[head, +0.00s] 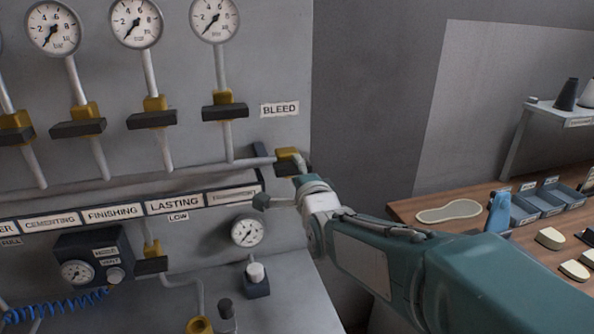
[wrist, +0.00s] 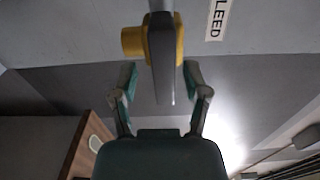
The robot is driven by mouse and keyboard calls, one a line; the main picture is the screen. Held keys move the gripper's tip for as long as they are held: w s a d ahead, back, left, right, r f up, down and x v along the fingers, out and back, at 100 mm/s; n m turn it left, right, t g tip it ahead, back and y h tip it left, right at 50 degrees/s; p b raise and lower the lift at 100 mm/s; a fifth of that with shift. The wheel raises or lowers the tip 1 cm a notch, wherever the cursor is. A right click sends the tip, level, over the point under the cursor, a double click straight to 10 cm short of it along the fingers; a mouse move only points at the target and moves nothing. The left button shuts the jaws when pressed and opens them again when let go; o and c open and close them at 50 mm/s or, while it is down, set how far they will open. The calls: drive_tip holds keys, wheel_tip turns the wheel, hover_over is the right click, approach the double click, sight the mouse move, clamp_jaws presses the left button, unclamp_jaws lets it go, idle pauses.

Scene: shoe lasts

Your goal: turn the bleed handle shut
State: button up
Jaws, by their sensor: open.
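The bleed valve has a yellow body (head: 287,154) and a dark handle (head: 286,169) at the right end of the grey pipe, below the BLEED label (head: 280,109). In the wrist view the yellow body (wrist: 132,41) is at the top, and the dark handle (wrist: 162,55) reaches down from it between my fingers. My gripper (wrist: 158,80) is open, with one finger on each side of the handle's lower part. The right finger looks closer to the handle; I cannot tell whether it touches. In the head view my wrist partly hides the valve.
Several gauges and yellow valves with dark handles line the panel on the left. A small gauge (head: 247,232) and a regulator box (head: 88,256) sit lower. A wooden bench (head: 425,205) with blue bins (head: 540,205) stands at the right.

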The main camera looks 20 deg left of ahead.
drive_tip(key=v, duration=1.1)
drive_tip(key=shift+s+d, duration=0.1)
drive_tip(key=shift+d, duration=0.05)
drive_tip(key=s+d+f+n+g+h, duration=0.2)
drive_tip(key=d+f+n+h, duration=0.1)
drive_tip(key=d, duration=0.5)
drive_tip(key=s+d+f+n+g+h, duration=0.2)
drive_tip(key=s+d+f+n+h, duration=0.15)
drive_tip(key=d, duration=0.45)
drive_tip(key=s+d+f+n+g+h, duration=0.1)
drive_tip(key=s+d+f+n+g, duration=0.1)
drive_tip(key=s+d, duration=0.2)
drive_tip(key=s+d+f+n+g+h, duration=0.2)
drive_tip(key=s+d, duration=0.3)
drive_tip(key=s, duration=0.3)
drive_tip(key=shift+f+n+g, duration=0.3)
drive_tip(key=shift+n+g, duration=0.35)
drive_tip(key=shift+g, duration=0.15)
drive_tip(key=shift+s+a, duration=0.1)
drive_tip(key=shift+s, duration=0.05)
